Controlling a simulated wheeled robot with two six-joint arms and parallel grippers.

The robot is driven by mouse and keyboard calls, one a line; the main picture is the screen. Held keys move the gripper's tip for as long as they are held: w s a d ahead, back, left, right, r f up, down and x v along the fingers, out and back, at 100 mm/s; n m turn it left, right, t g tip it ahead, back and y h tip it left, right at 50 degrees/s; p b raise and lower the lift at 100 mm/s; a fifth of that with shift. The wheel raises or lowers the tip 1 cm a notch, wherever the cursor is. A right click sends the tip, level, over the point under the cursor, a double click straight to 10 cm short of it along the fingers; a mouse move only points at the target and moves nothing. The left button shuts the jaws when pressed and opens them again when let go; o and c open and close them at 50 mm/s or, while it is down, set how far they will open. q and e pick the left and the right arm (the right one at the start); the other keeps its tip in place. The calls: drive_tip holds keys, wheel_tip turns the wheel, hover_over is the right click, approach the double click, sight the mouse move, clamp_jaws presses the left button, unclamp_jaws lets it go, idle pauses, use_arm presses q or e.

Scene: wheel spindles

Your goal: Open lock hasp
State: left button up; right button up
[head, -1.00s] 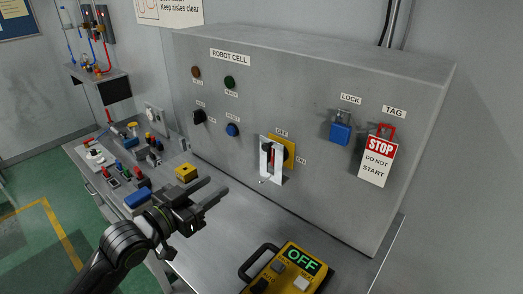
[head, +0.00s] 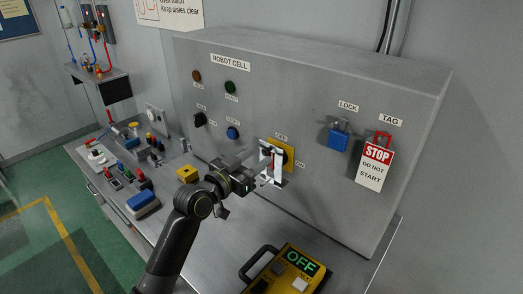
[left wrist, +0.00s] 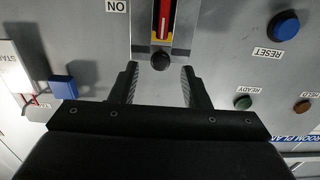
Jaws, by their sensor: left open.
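The lock hasp is a silvery metal frame (head: 279,180) on the front of the grey cabinet, at the yellow switch plate (head: 289,153) marked OFF and ON. In the left wrist view the hasp (left wrist: 180,42) frames a red switch handle (left wrist: 163,18), with a round black knob (left wrist: 160,61) at its near end. My left gripper (head: 262,173) is open at the hasp. In the left wrist view its two fingers (left wrist: 160,82) stand either side of the knob's line, with a gap visible; contact cannot be told. My right gripper is not in view.
A blue padlock (head: 338,138) and a red-and-white STOP tag (head: 374,165) hang on the cabinet, right of the switch. A yellow pendant (head: 290,270) reading OFF lies on the bench below.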

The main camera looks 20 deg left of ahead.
sight(264, 152)
use_arm(q)
drive_tip(key=shift+x, duration=1.5)
clamp_jaws()
